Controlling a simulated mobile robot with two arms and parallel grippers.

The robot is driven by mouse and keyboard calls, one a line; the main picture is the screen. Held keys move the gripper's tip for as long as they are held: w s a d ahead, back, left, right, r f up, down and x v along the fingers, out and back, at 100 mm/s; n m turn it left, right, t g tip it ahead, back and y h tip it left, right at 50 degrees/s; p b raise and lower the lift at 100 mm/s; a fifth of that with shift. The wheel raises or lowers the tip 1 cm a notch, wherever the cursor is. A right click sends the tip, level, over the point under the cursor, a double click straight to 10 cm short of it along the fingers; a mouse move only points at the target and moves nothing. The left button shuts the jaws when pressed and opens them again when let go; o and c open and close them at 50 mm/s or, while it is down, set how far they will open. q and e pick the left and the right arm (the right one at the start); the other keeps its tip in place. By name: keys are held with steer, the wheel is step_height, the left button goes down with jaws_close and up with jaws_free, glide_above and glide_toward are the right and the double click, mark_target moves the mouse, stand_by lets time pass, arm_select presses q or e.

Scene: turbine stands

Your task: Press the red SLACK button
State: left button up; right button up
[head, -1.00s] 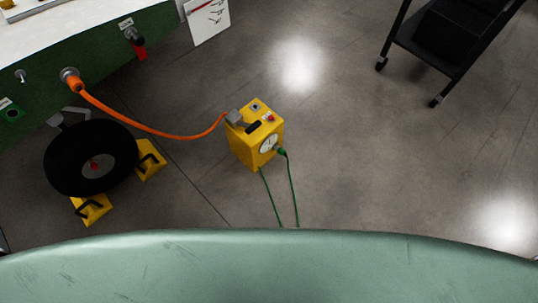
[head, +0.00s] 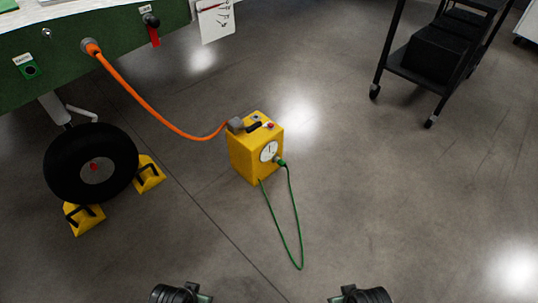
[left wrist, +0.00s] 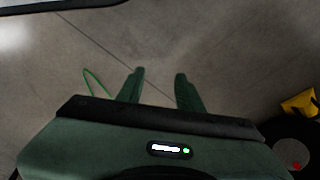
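A yellow box (head: 243,158) stands on the floor near the middle of the head view. A small red button (head: 269,125) sits on its top, beside a black handle (head: 254,127). Its lettering is too small to read. A round white dial (head: 268,151) is on the front face. My left gripper (left wrist: 158,75) shows in the left wrist view with its two green fingers apart and empty above bare floor. Only dark parts of my two arms show at the bottom edge of the head view, well short of the box. My right gripper's fingers are out of sight.
An orange cable (head: 150,105) joins the box to a green panel (head: 70,50). A green cable (head: 299,235) loops on the floor before the box. A wheel (head: 65,165) with yellow chocks (head: 86,222) stands left. A black cart (head: 420,70) stands back right. Floor right is clear.

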arm_select(q)
jaws_close()
stand_by(1.6)
